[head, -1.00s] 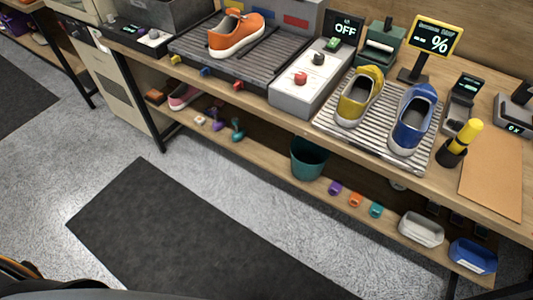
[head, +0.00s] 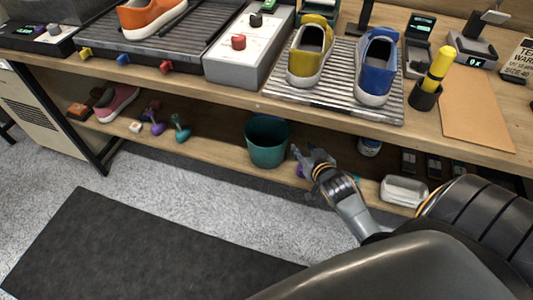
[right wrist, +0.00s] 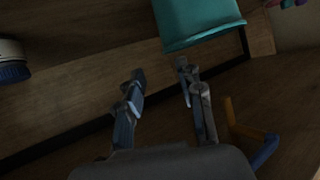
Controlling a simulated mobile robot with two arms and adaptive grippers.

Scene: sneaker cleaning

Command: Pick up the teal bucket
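The teal bucket (head: 266,142) stands upright on the lower wooden shelf, below the front edge of the tabletop. My right gripper (head: 306,154) is just to the right of the bucket in the head view, apart from it as far as I can tell. In the right wrist view the bucket (right wrist: 197,22) is at the top, beyond the fingertips. The fingers of my right gripper (right wrist: 160,72) are spread apart with nothing between them. My left gripper is not in view.
The tabletop edge overhangs the shelf (head: 225,158). A jar (head: 369,148) and a white tray (head: 403,191) are right of the bucket; a teal item (head: 181,130) is left. Small items are partly hidden behind my right gripper. The tabletop bears sneakers (head: 377,67).

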